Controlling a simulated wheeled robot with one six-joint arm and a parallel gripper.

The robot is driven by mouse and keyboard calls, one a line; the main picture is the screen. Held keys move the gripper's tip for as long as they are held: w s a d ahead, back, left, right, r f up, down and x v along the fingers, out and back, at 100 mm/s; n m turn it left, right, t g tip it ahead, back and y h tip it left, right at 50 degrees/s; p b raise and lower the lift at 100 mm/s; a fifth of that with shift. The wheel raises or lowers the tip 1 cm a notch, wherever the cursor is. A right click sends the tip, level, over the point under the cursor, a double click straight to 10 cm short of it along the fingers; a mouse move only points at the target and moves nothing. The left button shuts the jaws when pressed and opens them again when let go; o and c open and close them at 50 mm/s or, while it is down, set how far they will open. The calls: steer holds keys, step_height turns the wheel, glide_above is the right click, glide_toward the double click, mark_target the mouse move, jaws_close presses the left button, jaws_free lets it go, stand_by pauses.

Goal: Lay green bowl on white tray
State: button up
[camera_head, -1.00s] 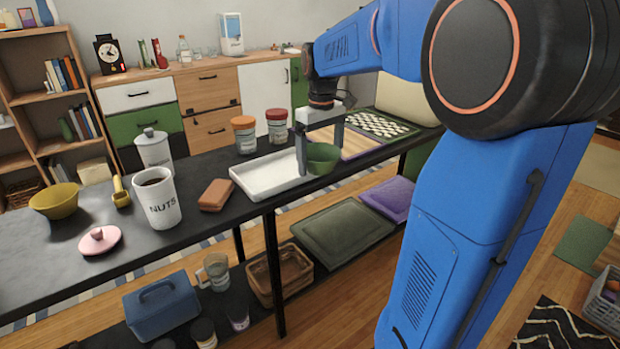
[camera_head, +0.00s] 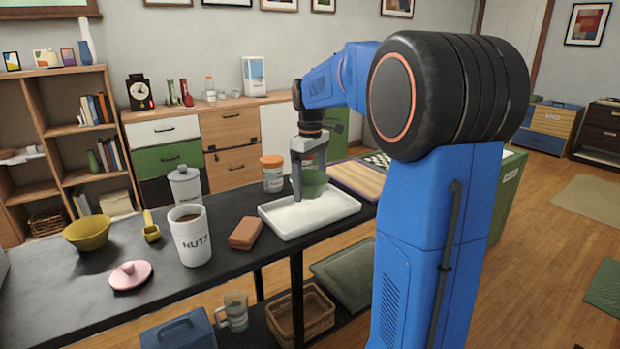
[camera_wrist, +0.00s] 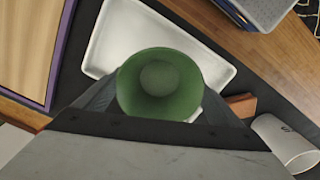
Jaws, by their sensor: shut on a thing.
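The green bowl (camera_head: 314,184) is held upright in my gripper (camera_head: 299,190), over the back part of the white tray (camera_head: 310,214). In the wrist view the bowl (camera_wrist: 158,84) sits between the fingers, with its open side facing the camera. The white tray (camera_wrist: 118,42) shows behind and around it there. The tray lies flat on the black table. A finger hides part of the bowl in the head view. I cannot tell whether the bowl's base touches the tray.
A brown block (camera_head: 246,233), a white NUTS canister (camera_head: 190,236), a pink lid (camera_head: 130,275) and a yellow bowl (camera_head: 87,233) stand left of the tray. An orange-lidded jar (camera_head: 272,174) stands behind it. A striped wooden board (camera_head: 356,181) lies to the right.

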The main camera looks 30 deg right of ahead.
steer(key=shift+f, duration=2.75)
steer(key=shift+f, duration=0.15)
steer(key=o, duration=1)
steer(key=shift+r, duration=3.5)
steer(key=shift+s, duration=0.15)
